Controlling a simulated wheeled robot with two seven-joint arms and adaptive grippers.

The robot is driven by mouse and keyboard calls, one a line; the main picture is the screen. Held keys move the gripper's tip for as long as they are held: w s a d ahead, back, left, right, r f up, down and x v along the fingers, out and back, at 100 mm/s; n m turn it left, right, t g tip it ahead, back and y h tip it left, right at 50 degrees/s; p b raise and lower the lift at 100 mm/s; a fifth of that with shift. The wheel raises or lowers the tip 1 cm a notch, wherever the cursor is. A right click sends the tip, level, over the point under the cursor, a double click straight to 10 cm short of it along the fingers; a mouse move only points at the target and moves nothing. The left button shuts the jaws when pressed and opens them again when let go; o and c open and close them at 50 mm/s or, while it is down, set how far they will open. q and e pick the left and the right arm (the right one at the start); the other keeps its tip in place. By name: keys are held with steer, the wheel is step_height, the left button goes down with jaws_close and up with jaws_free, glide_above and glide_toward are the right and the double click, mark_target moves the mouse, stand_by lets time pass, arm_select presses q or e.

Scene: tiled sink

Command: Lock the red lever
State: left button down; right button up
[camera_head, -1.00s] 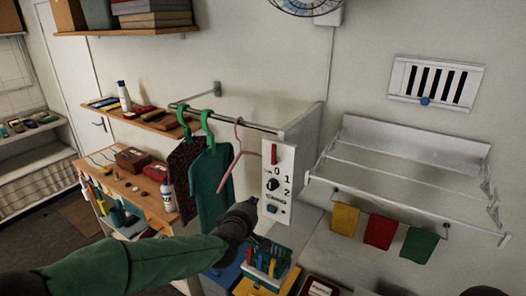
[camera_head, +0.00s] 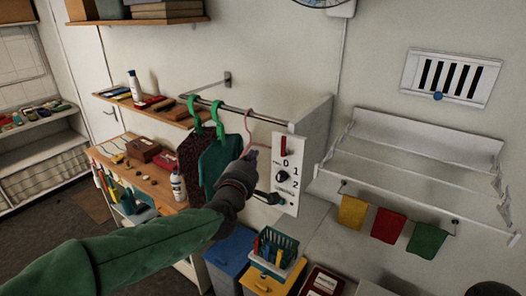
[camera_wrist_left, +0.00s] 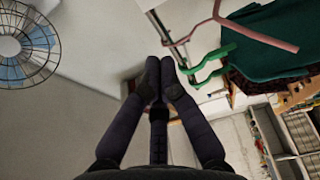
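The red lever (camera_head: 283,148) stands upright at the top of a white panel (camera_head: 290,200). The panel also carries the marks 0, 1, 2 and a black knob (camera_head: 282,176). My left gripper (camera_head: 251,156) is just left of the panel, at about the lever's height in the head view, with a visible gap to the lever. In the left wrist view my left gripper's fingers (camera_wrist_left: 160,62) come together at the tips, with nothing seen between them. The lever and panel are not seen in that view. My right gripper is not clearly in view.
A rail (camera_head: 235,110) with green hangers (camera_head: 217,120), a pink hanger and dark cloths is close behind and left of my left gripper. A teal basket (camera_head: 274,250) stands below the panel. A wall rack (camera_head: 410,165) with coloured cloths is at the right.

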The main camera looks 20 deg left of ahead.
mark_target(285, 146)
arm_select(q)
steer(key=w+p, duration=0.2)
steer(key=w, duration=0.8)
steer(key=s+d, duration=0.1)
steer(key=d+p, duration=0.1)
steer(key=d, duration=0.1)
steer(key=shift+s+d, duration=0.15)
steer(key=shift+s, duration=0.25)
steer(key=shift+f, duration=0.1)
steer(key=shift+w, duration=0.1)
steer(key=shift+d+m+b, duration=0.15)
steer(key=shift+m+b, duration=0.15)
steer(key=shift+b, duration=0.25)
steer(key=shift+d+m+b, duration=0.1)
steer(key=shift+m+b, duration=0.2)
steer(key=shift+b, duration=0.1)
